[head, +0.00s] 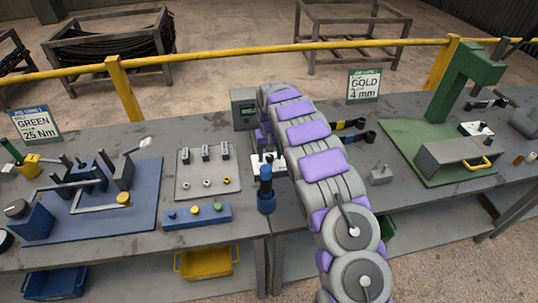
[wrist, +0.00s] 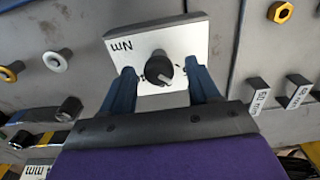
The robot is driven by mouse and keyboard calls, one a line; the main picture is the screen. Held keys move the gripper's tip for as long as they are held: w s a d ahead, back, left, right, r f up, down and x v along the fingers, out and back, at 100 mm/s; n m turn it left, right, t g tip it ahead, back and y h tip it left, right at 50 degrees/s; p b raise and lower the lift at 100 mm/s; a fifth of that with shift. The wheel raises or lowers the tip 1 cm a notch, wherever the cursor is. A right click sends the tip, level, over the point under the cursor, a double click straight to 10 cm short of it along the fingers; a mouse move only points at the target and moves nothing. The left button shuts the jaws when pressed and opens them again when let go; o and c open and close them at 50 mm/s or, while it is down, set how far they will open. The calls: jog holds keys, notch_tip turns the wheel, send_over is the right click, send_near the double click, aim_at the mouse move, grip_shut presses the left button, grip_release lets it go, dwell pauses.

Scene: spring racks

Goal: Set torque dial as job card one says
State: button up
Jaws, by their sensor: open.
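Job card one (head: 36,124) stands at the left back of the bench and reads GREEN and 25 Nm. The torque dial is a black round knob (wrist: 159,70) on a white plate (wrist: 130,46) marked Nm. Its pale pointer mark faces the lower right in the wrist view; the scale numbers there are mostly hidden. My gripper (wrist: 160,66) is open, with one blue finger on each side of the knob; contact cannot be told. In the head view the white plate (head: 282,170) shows partly, beside and below my arm, with the knob hardly visible.
A grey display box (head: 243,108) stands behind the dial. A blue upright tool (head: 266,190) stands close in front. A grey plate (head: 206,190) with sockets and nuts lies left. A green press (head: 465,75) stands right.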

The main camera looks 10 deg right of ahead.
jog(key=shift+d, duration=0.25)
jog(key=shift+c, duration=0.5)
jog(key=shift+a, duration=0.3)
jog(key=c, duration=0.6)
jog(key=shift+d, duration=0.1)
jog(key=c, duration=0.3)
jog(key=shift+c, duration=0.2)
